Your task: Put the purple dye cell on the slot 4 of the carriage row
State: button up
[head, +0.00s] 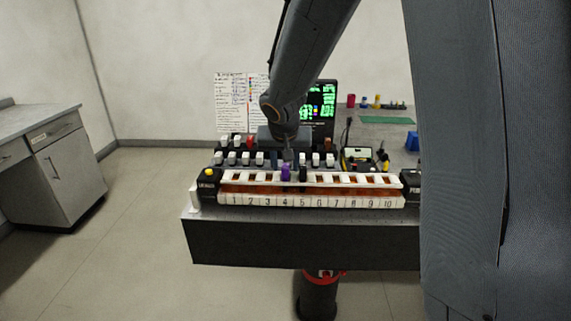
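The purple dye cell (285,173) is upright at the carriage row (310,200), in line with the number 4 on its front. I cannot tell whether it is fully seated in slot 4 or held slightly above it. My gripper (287,156) is pointing down just above and behind the purple cell. Its fingers are small and dark here, so I cannot tell whether they are open, shut or touching the cell. A dark brown cell (303,173) stands beside the purple one, in line with the number 5.
Behind the carriage stand rows of cells with white tops (246,158) and a red-topped one (251,142). A black box with a yellow button (208,175) is at the carriage's left end. A lit screen (320,103) and a printed sheet (230,103) stand at the back.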

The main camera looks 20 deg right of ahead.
jog(key=b+v, duration=0.2)
jog(key=v, duration=1)
jog(key=s+d+f+n+g+y, duration=0.1)
jog(key=s+f+n+g, duration=0.2)
jog(key=s+f, duration=1.5)
jog(key=shift+s+d+n+g+y, duration=0.3)
jog(key=shift+s+d+g+y, duration=0.1)
jog(key=shift+s+g, duration=0.35)
